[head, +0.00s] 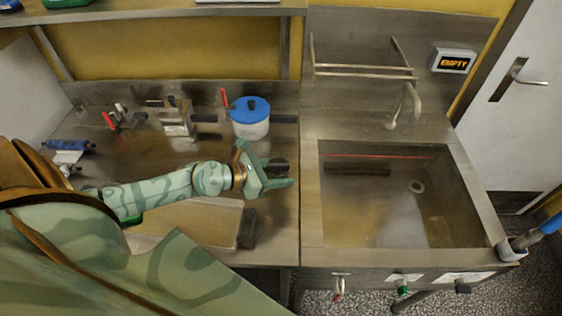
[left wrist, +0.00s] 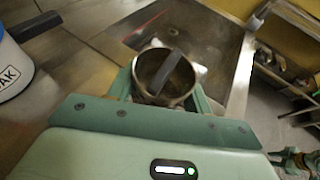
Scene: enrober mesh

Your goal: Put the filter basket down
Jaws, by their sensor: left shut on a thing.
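My left gripper (head: 278,174) is shut on the filter basket (head: 279,163), over the steel counter (head: 285,215) just left of the sink. In the left wrist view the filter basket (left wrist: 143,70) is a round metal cup with a dark bar across its top, between the green fingers of my left gripper (left wrist: 165,85). In the head view the basket is small, dark and partly hidden by the fingers. I cannot tell whether its bottom touches the counter.
A white pot with a blue lid (head: 250,110) stands behind the gripper. The sink (head: 385,205) holds murky liquid and a dark bar. Valve fittings (head: 175,115) stand at the back left. A dark block (head: 248,229) lies in front.

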